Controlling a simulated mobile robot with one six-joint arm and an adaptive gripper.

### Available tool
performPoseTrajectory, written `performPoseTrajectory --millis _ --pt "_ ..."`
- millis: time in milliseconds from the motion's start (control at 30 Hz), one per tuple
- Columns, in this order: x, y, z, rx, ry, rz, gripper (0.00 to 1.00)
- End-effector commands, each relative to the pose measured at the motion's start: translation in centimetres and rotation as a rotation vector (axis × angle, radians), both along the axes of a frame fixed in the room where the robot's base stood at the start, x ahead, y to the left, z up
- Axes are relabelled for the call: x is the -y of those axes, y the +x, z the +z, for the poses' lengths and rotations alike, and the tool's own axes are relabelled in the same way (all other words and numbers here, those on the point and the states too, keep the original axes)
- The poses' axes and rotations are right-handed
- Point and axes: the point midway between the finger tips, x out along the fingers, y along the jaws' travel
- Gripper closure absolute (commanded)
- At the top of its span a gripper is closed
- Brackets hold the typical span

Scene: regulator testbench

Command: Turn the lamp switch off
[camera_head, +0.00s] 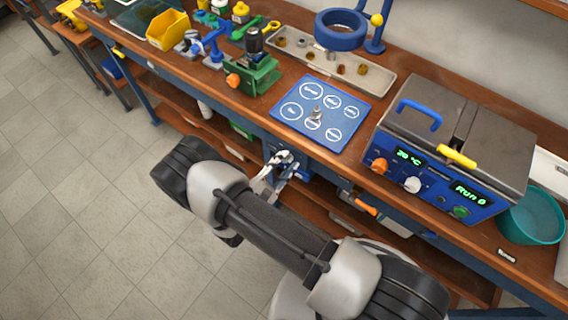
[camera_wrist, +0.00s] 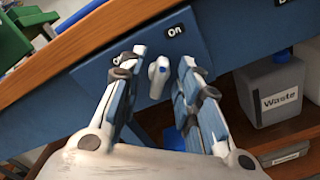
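The lamp switch is a light grey knob (camera_wrist: 158,76) on a blue panel (camera_wrist: 212,45) on the bench's front side, seen in the wrist view. An "On" label (camera_wrist: 176,30) is at the knob's upper right. Another label, partly hidden behind the left finger, shows an "O" to its left. The knob points roughly upright, leaning slightly right. My gripper (camera_wrist: 159,66) is open, with one finger on each side of the knob and visible gaps to both. In the head view my gripper (camera_head: 279,172) is at the bench's front edge; it hides the switch.
A blue mat with circles (camera_head: 322,106) lies on the bench above my gripper. A blue device with a grey lid (camera_head: 455,135) stands right of it, a green vice (camera_head: 252,77) left. A "Waste" container (camera_wrist: 275,92) stands on the shelf below the benchtop.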

Motion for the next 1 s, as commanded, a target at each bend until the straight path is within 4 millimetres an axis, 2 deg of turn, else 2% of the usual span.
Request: performPoseTrajectory --millis 167,633,1000 --pt "0.0 -0.01 0.02 0.0 0.0 0.0 0.69" --pt "-0.02 -0.04 0.01 0.0 0.0 0.0 1.0" --pt "-0.02 -0.04 -0.01 -0.006 -0.008 -0.001 1.0"
